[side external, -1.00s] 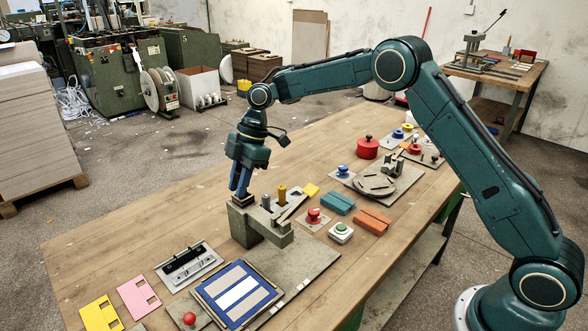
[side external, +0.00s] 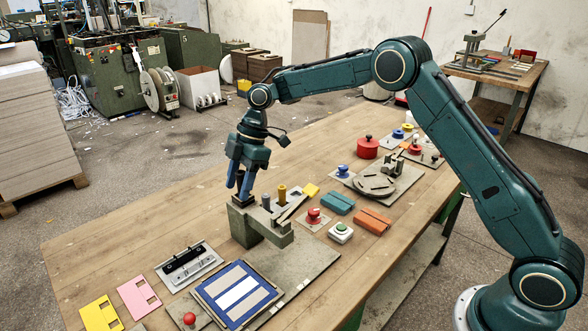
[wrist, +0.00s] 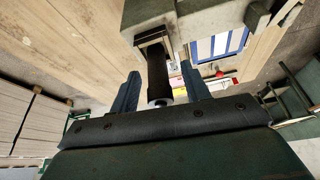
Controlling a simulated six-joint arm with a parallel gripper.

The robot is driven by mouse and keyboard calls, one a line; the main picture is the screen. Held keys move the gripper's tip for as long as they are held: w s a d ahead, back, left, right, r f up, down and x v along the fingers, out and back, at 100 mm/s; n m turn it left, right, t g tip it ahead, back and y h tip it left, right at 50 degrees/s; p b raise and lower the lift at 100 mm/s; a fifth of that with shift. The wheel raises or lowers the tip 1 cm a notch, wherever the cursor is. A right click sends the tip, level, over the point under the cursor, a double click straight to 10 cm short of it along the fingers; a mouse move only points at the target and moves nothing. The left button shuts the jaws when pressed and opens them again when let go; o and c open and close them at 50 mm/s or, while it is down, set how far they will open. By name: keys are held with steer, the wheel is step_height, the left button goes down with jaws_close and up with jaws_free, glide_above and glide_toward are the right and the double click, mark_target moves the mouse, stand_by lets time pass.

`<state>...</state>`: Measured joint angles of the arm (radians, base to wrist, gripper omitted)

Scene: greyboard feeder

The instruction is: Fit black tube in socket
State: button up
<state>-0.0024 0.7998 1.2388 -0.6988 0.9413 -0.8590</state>
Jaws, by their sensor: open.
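The black tube (wrist: 158,75) shows in the wrist view between the two blue fingers of my gripper (wrist: 161,80). The fingers are spread, with a gap on each side of the tube. The tube's far end meets the square socket (wrist: 151,38) on the grey fixture; how deep it sits cannot be told. In the side view, my gripper (side external: 239,187) is over the left end of the grey fixture (side external: 262,232), its fingers apart. There the tube is mostly hidden by the fingers.
A grey peg (side external: 266,200) and a brass-coloured peg (side external: 282,193) stand just right of my gripper. A red button (side external: 313,214), a green button (side external: 341,231) and a blue-framed panel (side external: 238,292) lie nearby. The table's left far part is clear.

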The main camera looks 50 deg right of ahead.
steer(key=v, duration=1.1)
steer(key=shift+r, duration=0.4)
steer(key=shift+d, duration=0.2)
steer(key=shift+r, duration=0.1)
stand_by(0.4)
